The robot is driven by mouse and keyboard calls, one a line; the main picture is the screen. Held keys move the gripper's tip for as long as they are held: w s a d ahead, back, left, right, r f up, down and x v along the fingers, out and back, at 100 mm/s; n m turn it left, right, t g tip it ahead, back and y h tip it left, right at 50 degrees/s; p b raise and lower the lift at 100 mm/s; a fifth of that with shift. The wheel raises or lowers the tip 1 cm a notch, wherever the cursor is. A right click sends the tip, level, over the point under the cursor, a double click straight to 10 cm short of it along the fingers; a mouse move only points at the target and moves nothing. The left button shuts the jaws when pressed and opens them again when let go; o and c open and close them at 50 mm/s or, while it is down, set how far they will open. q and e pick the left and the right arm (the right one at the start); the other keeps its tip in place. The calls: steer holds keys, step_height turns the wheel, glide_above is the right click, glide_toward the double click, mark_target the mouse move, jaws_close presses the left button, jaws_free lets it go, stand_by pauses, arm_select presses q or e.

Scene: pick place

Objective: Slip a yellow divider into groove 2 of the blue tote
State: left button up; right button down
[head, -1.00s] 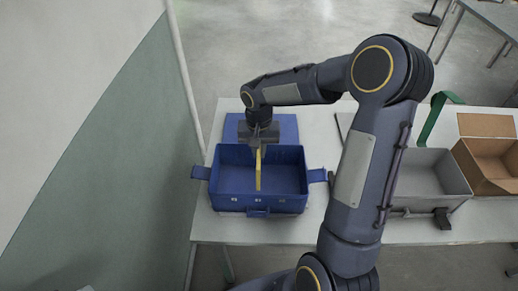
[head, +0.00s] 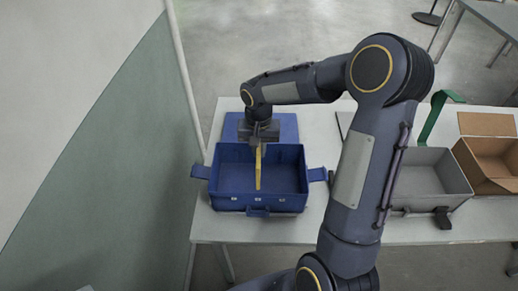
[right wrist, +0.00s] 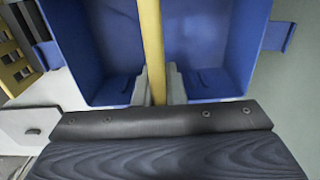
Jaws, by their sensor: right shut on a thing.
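The blue tote (head: 230,205) stands open on the table, with small pale marks along its front wall. My right gripper (head: 258,143) is over the tote's back wall, shut on a yellow divider (head: 258,172). The divider runs from back to front near the middle of the tote, and its front end is close to the front wall. In the right wrist view the gripper's fingers (right wrist: 160,88) clasp the divider (right wrist: 151,40) from both sides, between the tote's blue walls (right wrist: 85,80). I cannot tell how deep the divider sits or which groove it lines up with. My left gripper is not in view.
A flat blue panel (head: 288,128) lies behind the tote. A grey bin (head: 430,175) and a cardboard box (head: 485,160) stand to the right. A yellow slotted object (right wrist: 14,62) shows at the left edge of the right wrist view. The table (head: 215,228) is bare before the tote.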

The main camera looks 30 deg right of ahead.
step_height(320, 180, down, 9)
steer(key=b, duration=0.7)
stand_by(4.0)
steer(key=shift+r, duration=0.15)
steer(key=c, duration=1.4)
jaws_free()
steer(key=c, duration=0.3)
steer(key=shift+r, duration=0.1)
steer(key=shift+r+p, duration=2.7)
steer(key=shift+r, duration=1.2)
